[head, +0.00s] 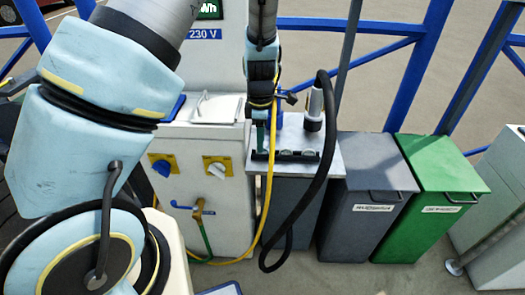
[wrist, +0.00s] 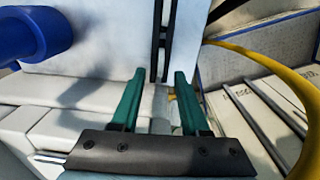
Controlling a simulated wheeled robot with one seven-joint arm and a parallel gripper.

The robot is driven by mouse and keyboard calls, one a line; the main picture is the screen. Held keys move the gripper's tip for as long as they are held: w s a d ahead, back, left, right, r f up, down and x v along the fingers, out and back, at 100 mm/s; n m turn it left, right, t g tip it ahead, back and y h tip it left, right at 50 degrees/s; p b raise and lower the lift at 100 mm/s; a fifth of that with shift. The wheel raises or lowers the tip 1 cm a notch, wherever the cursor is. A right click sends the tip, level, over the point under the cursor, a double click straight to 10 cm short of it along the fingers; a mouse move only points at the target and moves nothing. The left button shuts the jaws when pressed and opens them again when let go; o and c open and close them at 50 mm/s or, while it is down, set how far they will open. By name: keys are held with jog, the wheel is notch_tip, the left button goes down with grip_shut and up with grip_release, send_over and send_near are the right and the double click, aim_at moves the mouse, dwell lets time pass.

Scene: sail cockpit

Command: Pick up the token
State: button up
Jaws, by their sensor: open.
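I cannot make out the token for certain in either view. My gripper (head: 264,145) points down beside the right edge of the white 230 V pedestal (head: 222,135), in front of the grey box with a black hose. In the wrist view, the two green fingers of my gripper (wrist: 160,76) are apart, with no object clearly held between them. A pale panel and a dark vertical strip show beyond them. A tiny orange-pink patch lies near the right finger, too small to identify.
The yellow hose (wrist: 265,62) curves past the right finger. A blue cylinder (wrist: 35,38) is at left. In the head view, the black hose (head: 326,150) loops beside the grey box (head: 290,190). A grey bin (head: 365,220) and green bin (head: 440,205) stand right. Blue rails run behind.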

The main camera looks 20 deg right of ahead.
jog(key=shift+f, duration=1.1)
grip_shut()
